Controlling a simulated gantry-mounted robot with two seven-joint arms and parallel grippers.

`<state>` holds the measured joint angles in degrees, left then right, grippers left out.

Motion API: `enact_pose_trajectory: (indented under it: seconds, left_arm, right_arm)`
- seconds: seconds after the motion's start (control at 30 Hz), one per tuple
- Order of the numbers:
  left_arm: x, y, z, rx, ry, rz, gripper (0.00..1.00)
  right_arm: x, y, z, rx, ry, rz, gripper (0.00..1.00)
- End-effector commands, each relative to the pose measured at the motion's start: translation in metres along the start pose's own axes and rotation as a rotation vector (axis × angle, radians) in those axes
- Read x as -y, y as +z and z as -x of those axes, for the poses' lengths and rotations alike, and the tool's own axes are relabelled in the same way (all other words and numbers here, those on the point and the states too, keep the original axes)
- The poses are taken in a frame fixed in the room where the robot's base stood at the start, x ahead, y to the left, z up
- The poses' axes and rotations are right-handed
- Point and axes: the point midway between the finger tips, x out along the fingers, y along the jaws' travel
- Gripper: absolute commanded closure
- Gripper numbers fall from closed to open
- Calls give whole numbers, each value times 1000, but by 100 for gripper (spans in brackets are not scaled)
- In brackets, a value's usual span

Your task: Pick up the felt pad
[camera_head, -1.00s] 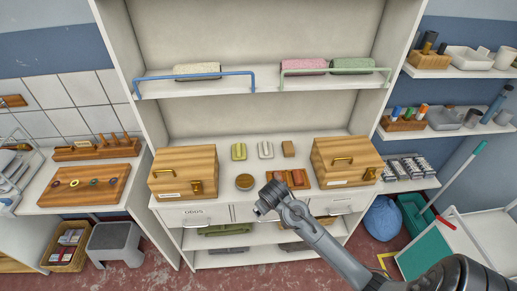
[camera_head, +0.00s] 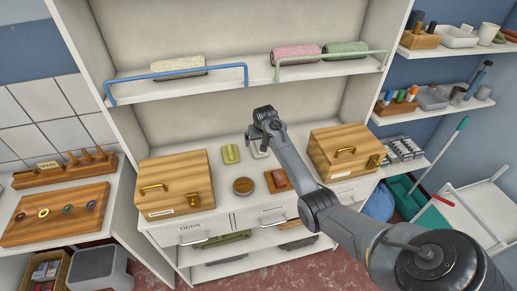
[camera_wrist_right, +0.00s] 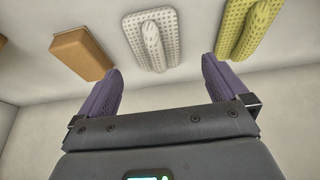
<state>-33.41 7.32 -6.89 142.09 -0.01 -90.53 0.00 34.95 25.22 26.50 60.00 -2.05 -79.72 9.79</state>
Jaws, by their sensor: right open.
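Small pads lie on the cabinet counter, and I cannot tell for sure which is the felt pad. A yellow-green dotted pad with a raised grip (camera_head: 231,154) also shows in the right wrist view (camera_wrist_right: 249,28). Beside it is a pale grey dotted pad with a raised grip (camera_wrist_right: 152,38), partly covered by my arm in the head view. A plain tan-brown block (camera_wrist_right: 82,55) lies beyond it and is hidden in the head view. My right gripper (camera_wrist_right: 163,78) is open and empty, apart from the pads. My left gripper is not in view.
Two wooden boxes (camera_head: 175,184) (camera_head: 345,151) flank the pads. A shelf with a blue rail (camera_head: 180,82) and rolled cloths (camera_head: 297,53) hangs above.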

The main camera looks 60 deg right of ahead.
Motion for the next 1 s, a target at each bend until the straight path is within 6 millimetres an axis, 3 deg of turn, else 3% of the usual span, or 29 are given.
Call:
enact_pose_trajectory:
  seconds: [0.27, 0.6, 1.0]
  left_arm:
    - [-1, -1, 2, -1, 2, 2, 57]
    - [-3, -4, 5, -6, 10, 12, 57]
    - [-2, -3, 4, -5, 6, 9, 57]
  right_arm:
    - [-1, 2, -14, 1, 1, 1, 0]
    - [-6, 7, -52, 1, 1, 1, 0]
    - [-6, 7, -61, 0, 1, 1, 0]
